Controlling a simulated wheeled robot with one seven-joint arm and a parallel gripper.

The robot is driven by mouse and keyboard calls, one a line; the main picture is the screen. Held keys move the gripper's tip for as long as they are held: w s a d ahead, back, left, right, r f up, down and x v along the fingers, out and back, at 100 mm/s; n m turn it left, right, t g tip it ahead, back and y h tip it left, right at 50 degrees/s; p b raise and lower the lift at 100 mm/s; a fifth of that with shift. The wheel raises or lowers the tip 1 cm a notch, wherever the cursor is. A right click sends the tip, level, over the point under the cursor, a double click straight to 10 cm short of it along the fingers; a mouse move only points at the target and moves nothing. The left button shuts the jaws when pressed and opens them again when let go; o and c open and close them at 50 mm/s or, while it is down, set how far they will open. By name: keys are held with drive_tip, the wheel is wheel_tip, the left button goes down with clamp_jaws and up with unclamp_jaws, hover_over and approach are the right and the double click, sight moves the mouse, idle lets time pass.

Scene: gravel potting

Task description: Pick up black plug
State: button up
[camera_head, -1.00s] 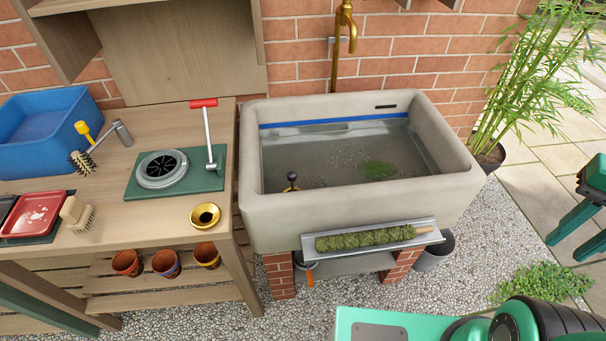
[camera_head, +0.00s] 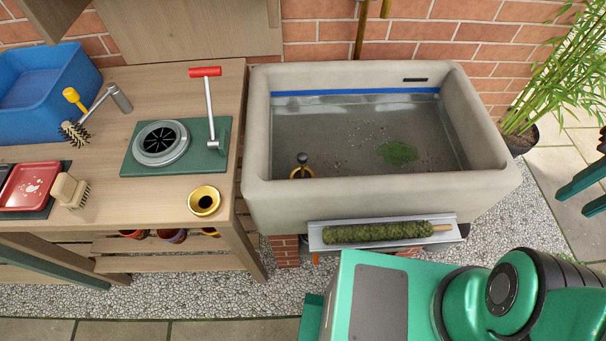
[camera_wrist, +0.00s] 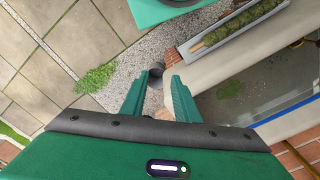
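The black plug (camera_head: 302,158) shows in the head view as a dark knob standing up at the near left of the stone sink (camera_head: 262,130). A gold ring (camera_head: 301,172) is around its foot, partly hidden by the sink's front rim. The sink holds murky water. My gripper (camera_wrist: 160,77) shows in the wrist view with its two green fingers apart and nothing between them. It is outside the sink, pointing at the gravel beside it, well away from the plug. The head view does not show the fingers.
A metal ledge with a mossy roll (camera_head: 378,232) juts from the sink's front. Left is a wooden counter (camera_head: 120,218) with a red-handled lever (camera_head: 206,73), a gold ring-shaped piece (camera_head: 204,201) and a blue tub (camera_head: 40,90). A dark bucket (camera_wrist: 156,68) stands on the gravel.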

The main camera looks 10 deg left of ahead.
drive_tip(key=w+a+f+n+t+y, duration=0.1)
drive_tip(key=w+a+f+n, duration=0.1)
drive_tip(key=w+a+n, duration=0.5)
drive_tip(key=w+a+f+n+t+y, duration=0.15)
drive_tip(key=w+a+n, duration=0.25)
drive_tip(key=w+a, duration=0.6)
drive_tip(key=n+g+y, duration=0.8)
drive_tip(key=n+y, duration=0.1)
drive_tip(key=n, duration=0.7)
approach(302, 173)
drive_tip(key=shift+w+d+f, duration=0.2)
drive_tip(key=shift+w+d, duration=0.25)
drive_tip(key=shift+d, duration=0.05)
drive_tip(key=shift+w+d+f, duration=0.2)
drive_tip(key=shift+w+d, duration=0.25)
drive_tip(key=shift+d, duration=0.1)
drive_tip(key=shift+s+a+f+n+y, duration=0.15)
drive_tip(key=shift+a+n+y, duration=0.15)
drive_tip(key=shift+a+y, duration=0.1)
drive_tip(key=shift+s+a+f+n+y, duration=0.1)
drive_tip(key=shift+a+f+n+y, duration=0.05)
drive_tip(key=shift+a+n+y, duration=0.2)
drive_tip(key=x, duration=0.9)
drive_tip(key=shift+s+f, duration=0.2)
drive_tip(key=shift+s, duration=0.3)
drive_tip(key=shift+s+a+f, duration=0.1)
drive_tip(key=shift+a+f, duration=0.1)
drive_tip(key=shift+a, duration=0.25)
clamp_jaws()
